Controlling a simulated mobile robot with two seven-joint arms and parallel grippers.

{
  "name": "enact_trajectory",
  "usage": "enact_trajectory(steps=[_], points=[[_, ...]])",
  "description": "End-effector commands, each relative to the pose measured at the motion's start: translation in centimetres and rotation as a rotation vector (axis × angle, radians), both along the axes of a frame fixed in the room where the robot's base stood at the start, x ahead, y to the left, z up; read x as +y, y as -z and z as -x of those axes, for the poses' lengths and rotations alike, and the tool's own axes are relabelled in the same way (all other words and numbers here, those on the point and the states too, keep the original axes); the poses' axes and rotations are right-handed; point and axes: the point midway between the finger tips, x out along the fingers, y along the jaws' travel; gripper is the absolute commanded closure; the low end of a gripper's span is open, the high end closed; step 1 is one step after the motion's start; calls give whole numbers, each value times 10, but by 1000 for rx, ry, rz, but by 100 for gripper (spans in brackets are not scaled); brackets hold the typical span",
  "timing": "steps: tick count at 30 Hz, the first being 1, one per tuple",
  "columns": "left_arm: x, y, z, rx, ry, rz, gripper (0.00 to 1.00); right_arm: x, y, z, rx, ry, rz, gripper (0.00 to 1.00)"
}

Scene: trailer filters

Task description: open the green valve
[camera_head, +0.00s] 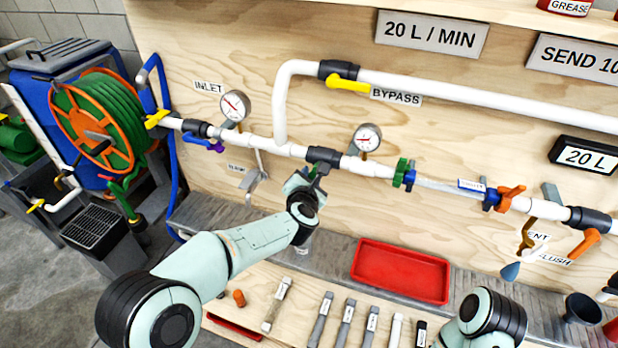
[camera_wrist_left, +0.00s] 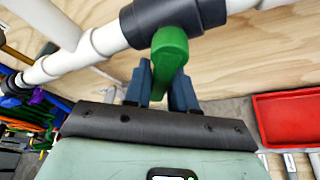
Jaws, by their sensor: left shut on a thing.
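The green valve has a black body (camera_head: 323,155) on the white pipe, between the two gauges. In the left wrist view its green handle (camera_wrist_left: 169,52) hangs down from the black body (camera_wrist_left: 205,14), roughly across the pipe. My left gripper (camera_head: 312,178) is at the handle from below and in front. In the left wrist view its blue-grey fingers (camera_wrist_left: 160,85) stand on both sides of the handle and are shut on it. The fingers and wrist hide much of the handle in the head view. My right gripper is out of view; only part of that arm shows at bottom right.
A white bypass pipe (camera_head: 440,90) with a yellow handle (camera_head: 347,84) runs above. Gauges (camera_head: 235,106) (camera_head: 367,138) flank the valve. A red tray (camera_head: 402,271) lies below right. Orange handles (camera_head: 586,243) are farther right. A hose reel (camera_head: 98,125) stands left.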

Motion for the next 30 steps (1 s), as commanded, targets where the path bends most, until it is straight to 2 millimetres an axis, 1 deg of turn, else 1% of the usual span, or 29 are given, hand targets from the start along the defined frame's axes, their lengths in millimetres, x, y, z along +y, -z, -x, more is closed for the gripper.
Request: enact_trajectory(steps=[1, 2, 3, 4, 12, 16, 20, 27, 30], points=[[0, -1, 0, -3, 1, 1, 100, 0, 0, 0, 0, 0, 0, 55], [0, -1, 0, -3, 1, 1, 69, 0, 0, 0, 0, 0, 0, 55], [0, -1, 0, -3, 1, 1, 56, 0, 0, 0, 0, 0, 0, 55], [0, -1, 0, -2, 2, 1, 54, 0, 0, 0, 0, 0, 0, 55], [0, -1, 1, -1, 1, 1, 54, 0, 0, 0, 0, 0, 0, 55], [0, -3, 10, -1, 2, 2, 54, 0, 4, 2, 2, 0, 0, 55], [2, -10, 32, -2, 2, 3, 54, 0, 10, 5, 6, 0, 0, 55], [6, -28, 84, -3, 2, 3, 54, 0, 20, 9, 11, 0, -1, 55], [8, -34, 102, -3, 1, 4, 54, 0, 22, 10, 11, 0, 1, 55]])
